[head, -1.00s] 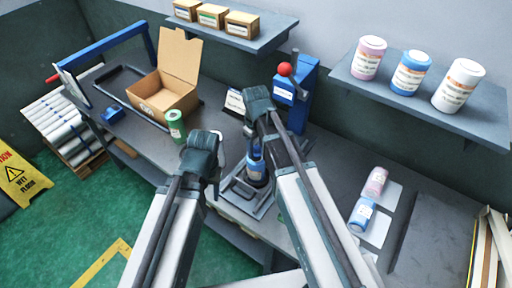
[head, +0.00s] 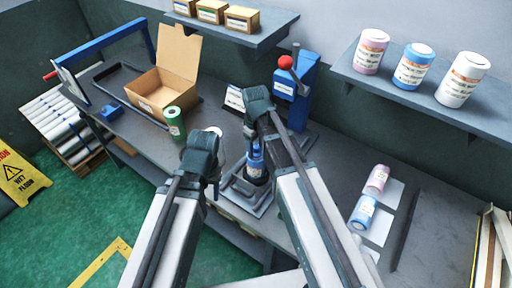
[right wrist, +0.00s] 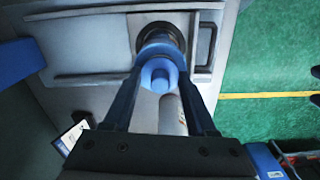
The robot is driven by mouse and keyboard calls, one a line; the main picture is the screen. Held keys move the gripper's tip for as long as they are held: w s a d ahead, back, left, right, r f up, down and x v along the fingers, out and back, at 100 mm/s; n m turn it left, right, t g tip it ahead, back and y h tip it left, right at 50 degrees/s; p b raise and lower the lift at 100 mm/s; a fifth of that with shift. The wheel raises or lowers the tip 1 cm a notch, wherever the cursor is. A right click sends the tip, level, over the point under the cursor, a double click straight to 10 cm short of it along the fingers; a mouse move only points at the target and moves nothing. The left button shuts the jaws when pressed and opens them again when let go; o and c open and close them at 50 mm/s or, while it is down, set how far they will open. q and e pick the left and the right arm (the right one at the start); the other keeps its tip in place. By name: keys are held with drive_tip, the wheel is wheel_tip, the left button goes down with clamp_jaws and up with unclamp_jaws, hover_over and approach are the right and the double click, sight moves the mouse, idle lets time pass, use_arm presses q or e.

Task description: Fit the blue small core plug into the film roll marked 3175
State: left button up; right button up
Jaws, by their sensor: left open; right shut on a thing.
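My right gripper (right wrist: 160,88) is shut on a blue round piece, which I take to be the blue small core plug (right wrist: 160,72). It has a wide rim and a narrower stub. It is over a dark round seat (right wrist: 151,34) on the grey press base; I cannot tell whether they touch. In the head view a blue labelled piece (head: 256,166) shows on that base under the gripper. My left gripper (head: 208,160) is open, left of the press. A white round end (head: 214,131) shows just behind it. I cannot read 3175 on any roll.
The blue press (head: 296,90) with a red knob stands behind my right gripper. A green roll (head: 174,123) and an open carton (head: 163,93) stand on the left. Pink (head: 377,180) and blue (head: 362,212) rolls lie on the right. Shelves hang at the back.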

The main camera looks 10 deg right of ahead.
drive_tip(key=o, duration=1.4)
wheel_tip(320, 180, up, 14)
drive_tip(key=p, duration=1.4)
drive_tip(key=shift+f, duration=0.15)
drive_tip(key=s+a+f+m+b, duration=0.1)
drive_tip(key=s+a+f+b, duration=0.1)
drive_tip(key=s+f+b, duration=0.5)
drive_tip(key=s+a+f+m+h+b, duration=0.1)
drive_tip(key=s+a+f+m+b, duration=0.1)
drive_tip(key=s+f+b, duration=0.6)
wheel_tip(320, 180, down, 4)
drive_tip(key=a+b, duration=0.1)
drive_tip(key=b, duration=0.3)
drive_tip(key=shift+a+m, duration=0.3)
drive_tip(key=shift+a, duration=0.05)
